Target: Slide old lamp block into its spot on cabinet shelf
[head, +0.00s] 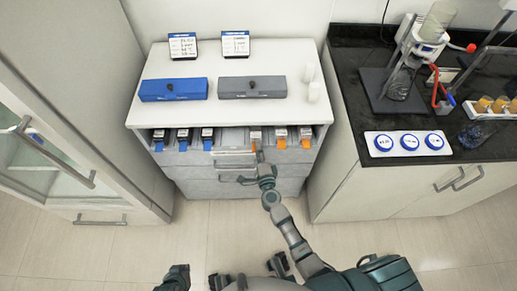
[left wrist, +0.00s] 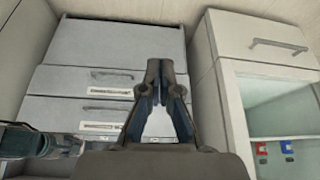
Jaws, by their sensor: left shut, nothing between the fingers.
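An open shelf (head: 230,147) runs under the top of the white cabinet. On its left side sit several blocks with blue fronts (head: 183,145). No readable label tells which is the old lamp block. My left gripper (head: 177,274) is low, in front of the cabinet; in the left wrist view (left wrist: 160,70) its fingers are together and empty.
Drawers (head: 240,187) lie below the shelf. A glass-fronted cabinet stands left; a dark counter (head: 460,85) with lab equipment stands right.

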